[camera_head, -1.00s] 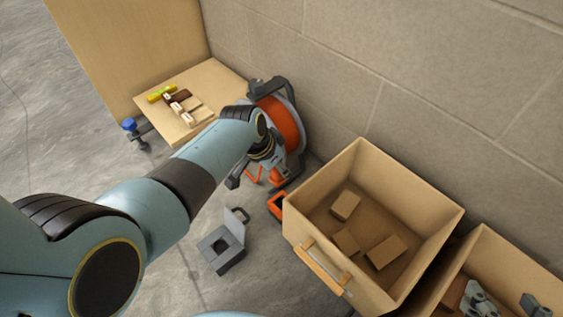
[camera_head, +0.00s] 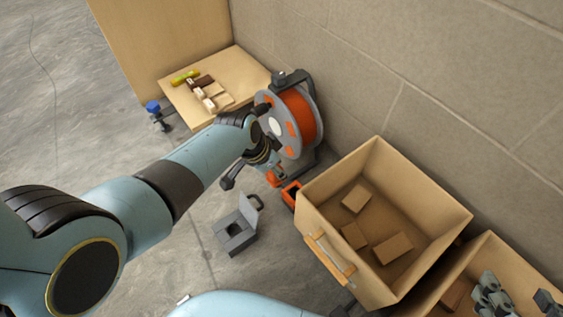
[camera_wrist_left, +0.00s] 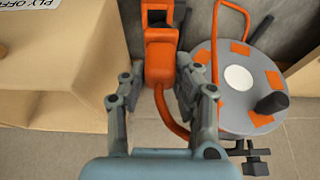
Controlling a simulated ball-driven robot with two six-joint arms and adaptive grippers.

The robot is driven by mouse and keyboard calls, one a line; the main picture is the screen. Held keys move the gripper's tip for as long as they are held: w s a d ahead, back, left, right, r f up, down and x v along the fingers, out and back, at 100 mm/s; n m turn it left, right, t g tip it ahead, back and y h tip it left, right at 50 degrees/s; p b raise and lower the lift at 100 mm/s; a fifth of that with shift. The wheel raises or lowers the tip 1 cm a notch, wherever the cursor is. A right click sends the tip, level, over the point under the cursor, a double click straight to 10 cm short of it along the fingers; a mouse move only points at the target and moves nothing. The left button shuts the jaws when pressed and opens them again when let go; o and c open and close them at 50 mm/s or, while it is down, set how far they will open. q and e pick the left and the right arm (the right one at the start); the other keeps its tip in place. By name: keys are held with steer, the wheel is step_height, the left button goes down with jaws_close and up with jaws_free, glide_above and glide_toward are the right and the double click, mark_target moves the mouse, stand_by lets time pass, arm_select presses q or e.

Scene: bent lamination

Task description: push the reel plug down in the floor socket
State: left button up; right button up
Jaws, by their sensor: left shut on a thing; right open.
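The reel plug (camera_wrist_left: 160,65) is orange, with its orange cable curving down beside it. My left gripper (camera_wrist_left: 156,88) has its fingers on both sides of the plug and is shut on it. In the head view the left gripper (camera_head: 262,168) is in front of the cable reel (camera_head: 275,125), above the floor, up and right of the floor socket. The floor socket (camera_head: 236,237) is a grey box on the concrete with its lid raised and a dark opening; the plug is apart from it. My right gripper (camera_head: 345,309) shows only partly at the bottom edge, open.
An orange-framed object (camera_head: 291,194) lies by the drawer box. A low wooden table (camera_head: 235,65) with small pieces stands behind. Floor left of the socket is clear.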

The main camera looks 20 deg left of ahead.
arm_select(q)
steer(key=shift+s+a+p, duration=0.45)
steer(key=shift+s+a, duration=0.2)
steer(key=shift+s, duration=0.2)
steer(key=shift+s+a+p, duration=0.4)
steer(key=shift+s+a, duration=0.25)
steer(key=shift+s, duration=0.15)
arm_select(e)
steer(key=shift+w+r, duration=0.25)
steer(key=shift+r, duration=0.95)
arm_select(q)
steer(key=s+a+p, duration=0.3)
steer(key=s+a, duration=0.3)
steer(key=s, duration=0.2)
steer(key=shift+s+a, duration=0.15)
steer(key=shift+a, duration=0.25)
arm_select(e)
steer(key=shift+w+r+t, duration=0.15)
steer(key=shift+w+r, duration=0.05)
steer(key=shift+r, duration=0.75)
steer(key=shift+w+r+t, duration=0.15)
steer(key=shift+w+r, duration=0.05)
steer(key=shift+r, duration=0.7)
steer(key=shift+f, duration=0.1)
